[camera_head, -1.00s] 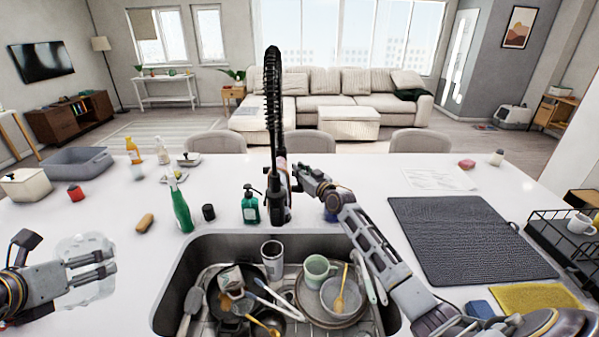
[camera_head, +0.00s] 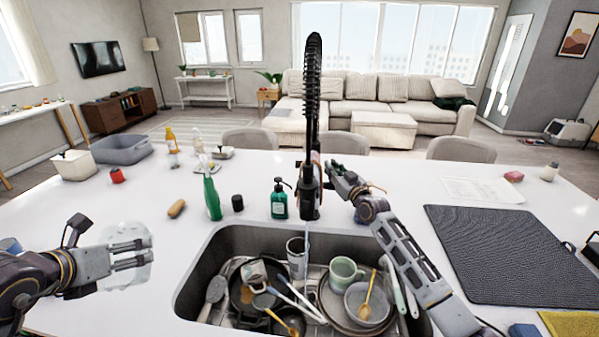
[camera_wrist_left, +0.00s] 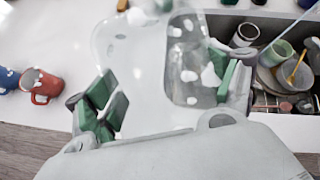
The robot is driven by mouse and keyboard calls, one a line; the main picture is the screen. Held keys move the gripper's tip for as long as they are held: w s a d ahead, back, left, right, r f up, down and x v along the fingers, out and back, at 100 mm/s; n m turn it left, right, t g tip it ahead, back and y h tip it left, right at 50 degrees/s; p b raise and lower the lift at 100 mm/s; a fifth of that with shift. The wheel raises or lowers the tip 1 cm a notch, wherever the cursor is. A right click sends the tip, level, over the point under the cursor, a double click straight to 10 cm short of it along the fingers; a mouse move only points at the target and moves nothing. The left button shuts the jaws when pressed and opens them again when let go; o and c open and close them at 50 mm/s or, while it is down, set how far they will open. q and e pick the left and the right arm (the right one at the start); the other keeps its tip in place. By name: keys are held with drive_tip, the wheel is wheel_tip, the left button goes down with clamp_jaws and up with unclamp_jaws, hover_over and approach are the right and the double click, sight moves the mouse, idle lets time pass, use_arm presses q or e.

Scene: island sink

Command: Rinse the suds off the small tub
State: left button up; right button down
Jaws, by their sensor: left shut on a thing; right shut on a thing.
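The small tub is clear plastic, at the left of the sink in the head view (camera_head: 140,268). My left gripper (camera_head: 132,255) is shut on it and holds it over the counter. In the left wrist view the tub (camera_wrist_left: 145,55) is between the green finger pads of my left gripper (camera_wrist_left: 165,90), with white suds patches on it. The black spring tap (camera_head: 310,180) stands behind the sink (camera_head: 215,245). A thin water stream (camera_head: 307,238) falls from it into the sink. My right gripper (camera_head: 338,172) is shut at the tap's right side; what it grips is mostly hidden.
The sink holds a green mug (camera_head: 345,270), a bowl (camera_head: 368,302), pans and utensils. A soap pump (camera_head: 279,200), green spray bottle (camera_head: 211,195) and brush (camera_head: 176,209) stand or lie behind it. A dark drying mat (camera_head: 505,255) is at right. A red mug (camera_wrist_left: 42,86) is near my left gripper.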

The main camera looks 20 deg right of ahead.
drive_tip(key=shift+s+b, duration=0.15)
drive_tip(key=shift+b, duration=0.15)
drive_tip(key=c, duration=1.4)
unclamp_jaws()
drive_tip(key=shift+c, duration=0.2)
drive_tip(key=shift+s, duration=0.15)
drive_tip(key=s+d+f, duration=0.1)
drive_tip(key=s, duration=1)
drive_tip(key=shift+s+d+f, duration=0.2)
drive_tip(key=shift+d+f, duration=0.1)
drive_tip(key=shift+f, duration=0.05)
